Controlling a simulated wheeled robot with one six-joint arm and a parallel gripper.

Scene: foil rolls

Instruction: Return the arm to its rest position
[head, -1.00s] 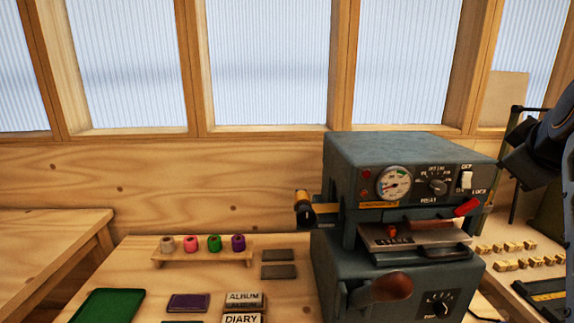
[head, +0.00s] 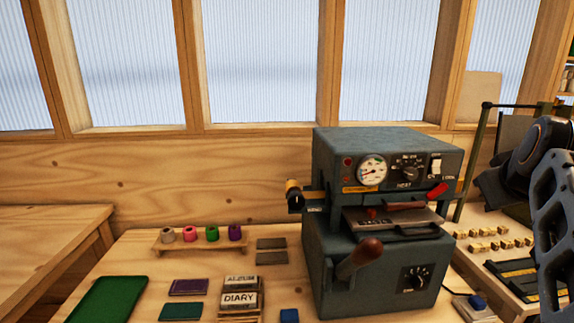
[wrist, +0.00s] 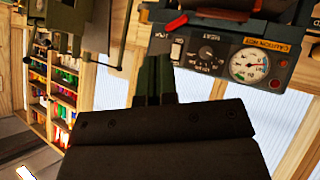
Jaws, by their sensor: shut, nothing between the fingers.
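My gripper (wrist: 156,82) shows in the wrist view as two dark fingers side by side, shut and empty. It is clear of everything I can see there. My dark arm (head: 552,215) is at the right edge in the head view, right of the grey foil press (head: 385,143). The fingers cannot be made out in the head view. In the wrist view the press face (wrist: 225,60) appears rolled over, behind and to the right of the fingers.
Foil rolls (head: 212,234) sit on a small wooden rack on the left. ALBUM and DIARY blocks (head: 239,300), coloured pads and a green tray (head: 108,300) lie nearby. Small type pieces (head: 490,240) stand right of the press. Shelves (wrist: 62,85) show in the wrist view.

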